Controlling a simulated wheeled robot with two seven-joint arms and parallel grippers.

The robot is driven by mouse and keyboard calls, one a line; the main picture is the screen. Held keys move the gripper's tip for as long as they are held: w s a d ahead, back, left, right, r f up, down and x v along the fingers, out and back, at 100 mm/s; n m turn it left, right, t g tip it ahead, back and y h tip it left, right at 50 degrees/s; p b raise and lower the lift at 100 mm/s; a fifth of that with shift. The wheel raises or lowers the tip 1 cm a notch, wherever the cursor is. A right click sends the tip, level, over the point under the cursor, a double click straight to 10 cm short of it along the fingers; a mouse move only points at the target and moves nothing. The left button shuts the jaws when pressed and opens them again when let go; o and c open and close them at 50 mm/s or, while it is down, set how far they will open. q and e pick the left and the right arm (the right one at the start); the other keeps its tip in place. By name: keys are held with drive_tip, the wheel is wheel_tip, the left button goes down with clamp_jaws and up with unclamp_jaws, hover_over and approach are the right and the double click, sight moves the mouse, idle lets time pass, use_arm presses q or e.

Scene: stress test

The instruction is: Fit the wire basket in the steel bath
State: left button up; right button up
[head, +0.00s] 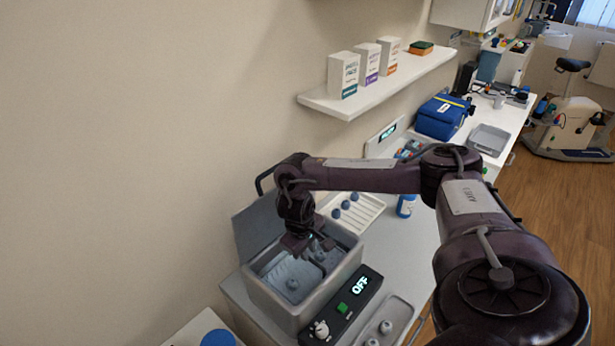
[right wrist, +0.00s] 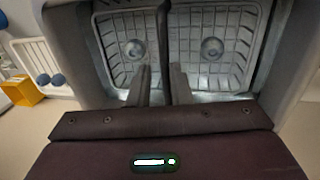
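The steel bath (head: 337,275) stands on the counter at lower centre in the head view, its lid (head: 252,228) raised at the back left. The grey wire basket (right wrist: 225,30) is inside the bath's walls, a round grey piece (right wrist: 212,48) showing on each side of its middle bar. My right gripper (head: 314,262) reaches down into the bath opening. In the right wrist view its fingers (right wrist: 160,75) are close together on either side of that bar, shut on the basket. Whether the basket rests on the bath floor is hidden. My left gripper is out of view.
A control panel (head: 345,308) reading OFF runs along the bath's front. A tray with grey knobbed pieces (head: 397,312) lies beside it. Behind are a white rack (head: 368,212) with dark blue balls and a blue-labelled bottle (head: 406,206). A shelf (head: 370,92) with boxes is above.

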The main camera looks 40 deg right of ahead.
drive_tip(key=shift+r, duration=1.25)
drive_tip(key=o, duration=0.6)
drive_tip(key=shift+c, duration=0.2)
drive_tip(key=shift+r, duration=1.5)
